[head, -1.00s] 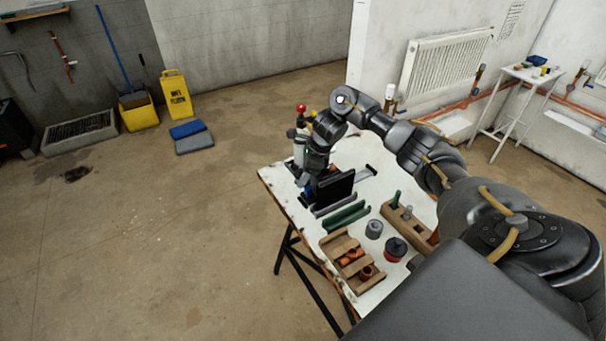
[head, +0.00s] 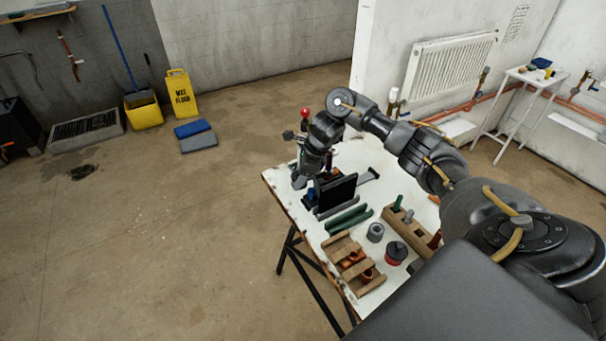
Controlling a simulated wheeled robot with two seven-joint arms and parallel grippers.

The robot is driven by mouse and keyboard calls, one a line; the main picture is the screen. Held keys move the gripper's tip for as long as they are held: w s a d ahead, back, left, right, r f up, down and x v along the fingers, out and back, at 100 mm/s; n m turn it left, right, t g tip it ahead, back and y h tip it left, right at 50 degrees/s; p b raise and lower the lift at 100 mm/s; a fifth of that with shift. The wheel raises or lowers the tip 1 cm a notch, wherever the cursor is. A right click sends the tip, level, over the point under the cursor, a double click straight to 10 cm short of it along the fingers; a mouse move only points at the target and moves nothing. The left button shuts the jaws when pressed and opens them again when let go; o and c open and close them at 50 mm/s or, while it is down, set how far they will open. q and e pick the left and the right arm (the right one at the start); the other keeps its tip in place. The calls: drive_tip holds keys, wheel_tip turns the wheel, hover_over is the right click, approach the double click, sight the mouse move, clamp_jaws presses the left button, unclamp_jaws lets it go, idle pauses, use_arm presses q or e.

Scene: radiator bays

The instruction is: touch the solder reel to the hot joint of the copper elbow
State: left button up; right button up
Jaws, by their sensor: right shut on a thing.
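My right gripper (head: 306,178) is at the far left end of the white workbench, beside a black upright panel. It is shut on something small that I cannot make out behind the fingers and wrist. A grey reel-like cylinder (head: 375,232) stands on the bench, possibly the solder reel. Copper fittings (head: 366,275) sit in a wooden holder at the near left edge; I cannot tell whether one is the elbow with the hot joint. My left gripper is not in view.
The workbench (head: 345,152) also carries green channel pieces (head: 348,218), a red and black tin (head: 396,252) and a wooden block with tools (head: 409,233). A red ball (head: 305,112) shows behind my wrist. Open floor lies left of the bench.

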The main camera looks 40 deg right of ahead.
drive_tip(key=shift+a+r, duration=0.35)
drive_tip(key=shift+a, duration=0.05)
drive_tip(key=shift+r+p, duration=1.45)
drive_tip(key=shift+r, duration=0.6)
drive_tip(key=shift+f, duration=0.1)
